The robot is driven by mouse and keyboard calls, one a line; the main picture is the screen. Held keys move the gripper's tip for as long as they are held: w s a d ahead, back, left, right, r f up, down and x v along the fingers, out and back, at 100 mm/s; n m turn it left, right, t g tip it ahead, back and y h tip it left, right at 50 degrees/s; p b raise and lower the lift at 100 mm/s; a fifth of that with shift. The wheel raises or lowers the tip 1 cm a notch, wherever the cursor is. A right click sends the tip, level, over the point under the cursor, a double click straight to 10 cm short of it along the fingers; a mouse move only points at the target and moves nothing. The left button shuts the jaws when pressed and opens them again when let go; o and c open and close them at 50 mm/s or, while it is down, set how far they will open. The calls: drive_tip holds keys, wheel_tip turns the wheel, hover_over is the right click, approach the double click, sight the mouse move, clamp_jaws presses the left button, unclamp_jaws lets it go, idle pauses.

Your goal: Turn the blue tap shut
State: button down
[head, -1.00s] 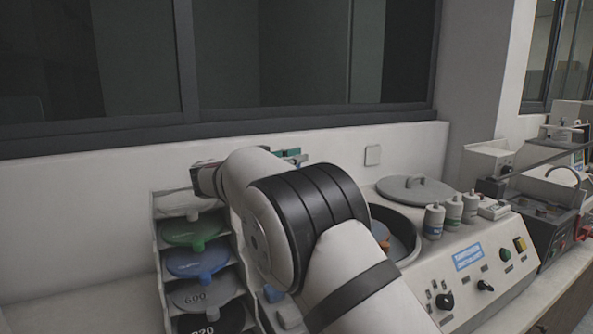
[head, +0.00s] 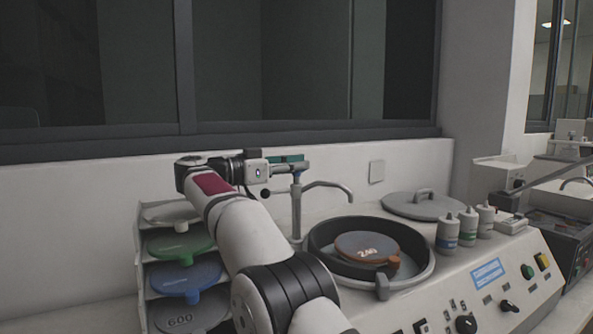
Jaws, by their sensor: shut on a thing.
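The tap (head: 297,213) is a grey metal post behind the round bowl, with a curved spout reaching right. I see no blue on it; its top is partly hidden by my gripper. My gripper (head: 297,166) reaches in from the left, level, and is shut at the top of the tap. A teal strip shows along its upper side. The exact contact is too small to make out.
The dark bowl (head: 321,238) holds a brown disc marked 240 (head: 366,248). A grey lid (head: 424,206) and several bottles (head: 468,226) stand to the right. A rack of coloured discs (head: 186,274) is at left. The wall is close behind.

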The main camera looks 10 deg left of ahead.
drive_tip(key=shift+s+f, duration=0.1)
drive_tip(key=shift+f, duration=0.15)
drive_tip(key=c, duration=1.7)
unclamp_jaws()
drive_tip(key=shift+s, duration=0.1)
drive_tip(key=shift+r, duration=0.25)
drive_tip(key=shift+a+r+n+t+p, duration=0.25)
drive_tip(key=shift+n+t+p, duration=0.2)
drive_tip(key=shift+p, duration=0.5)
drive_tip(key=shift+y+p, duration=0.3)
drive_tip(key=shift+d+n+t+y+p, duration=0.15)
drive_tip(key=shift+n+t+y+p, duration=0.15)
drive_tip(key=shift+t+p, duration=0.3)
